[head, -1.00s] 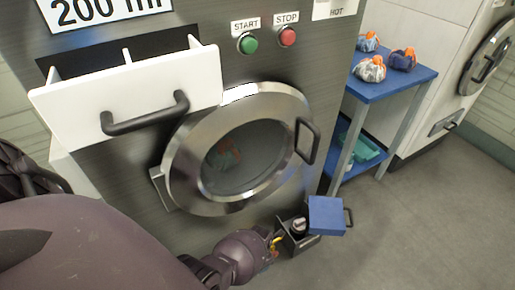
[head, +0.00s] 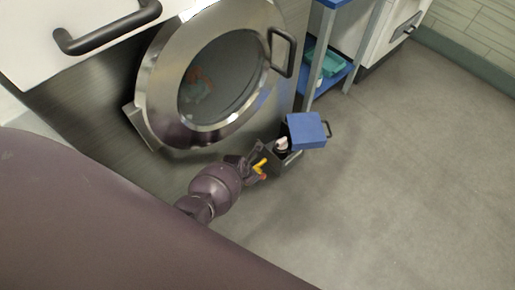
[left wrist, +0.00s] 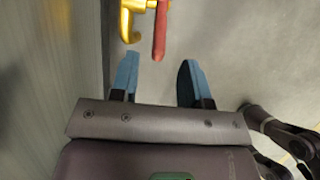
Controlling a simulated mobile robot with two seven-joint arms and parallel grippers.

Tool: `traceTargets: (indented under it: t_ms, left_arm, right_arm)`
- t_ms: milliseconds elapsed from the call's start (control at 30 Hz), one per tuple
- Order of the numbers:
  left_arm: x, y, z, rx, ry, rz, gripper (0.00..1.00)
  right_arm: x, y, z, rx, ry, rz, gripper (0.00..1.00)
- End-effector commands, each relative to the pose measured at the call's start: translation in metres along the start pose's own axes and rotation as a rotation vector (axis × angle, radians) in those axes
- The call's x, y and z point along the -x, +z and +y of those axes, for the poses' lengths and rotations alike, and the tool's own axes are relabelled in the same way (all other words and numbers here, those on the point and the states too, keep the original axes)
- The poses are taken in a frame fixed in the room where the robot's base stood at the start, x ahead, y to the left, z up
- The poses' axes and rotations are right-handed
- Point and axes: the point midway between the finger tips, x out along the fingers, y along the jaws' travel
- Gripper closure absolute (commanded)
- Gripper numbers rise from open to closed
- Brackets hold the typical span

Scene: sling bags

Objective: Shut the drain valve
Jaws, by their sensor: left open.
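The drain valve is a brass-yellow fitting (left wrist: 138,10) with a red lever (left wrist: 160,30), low beside the washer front. In the left wrist view the lever points back toward my gripper. In the head view the valve shows as a small yellow piece (head: 260,165) with a bit of red (head: 264,177). My left gripper (left wrist: 158,62) has blue fingertips and is open. The lever's end is roughly level with the fingertips, in the gap between them; contact cannot be seen. In the head view my left gripper (head: 254,172) is small and partly hidden by its own wrist. My right gripper is not in view.
The washer's round door (head: 215,85) is above the valve, with a black handle (head: 282,52). A blue shelf (head: 330,75) stands behind. The floor (head: 390,180) at right is clear.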

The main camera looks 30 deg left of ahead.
Motion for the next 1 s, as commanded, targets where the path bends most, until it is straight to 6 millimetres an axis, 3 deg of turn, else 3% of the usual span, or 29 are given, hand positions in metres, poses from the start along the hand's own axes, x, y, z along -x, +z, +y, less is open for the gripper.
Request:
traceTargets:
  t_ms: [33, 433, 767, 1000]
  left_arm:
    - [-0.015, -0.011, -0.003, 0.000, -0.005, 0.016, 0.57]
    - [-0.066, -0.009, -0.002, 0.001, -0.003, 0.013, 0.57]
    - [-0.077, -0.002, 0.000, 0.001, -0.001, 0.004, 0.57]
    - [-0.076, -0.001, 0.000, 0.001, 0.000, 0.002, 0.57]
  right_arm:
    - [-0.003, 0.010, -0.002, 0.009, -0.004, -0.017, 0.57]
    - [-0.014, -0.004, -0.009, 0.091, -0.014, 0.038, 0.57]
    - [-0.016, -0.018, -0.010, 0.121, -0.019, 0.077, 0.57]
    - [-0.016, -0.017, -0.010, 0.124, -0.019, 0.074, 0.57]
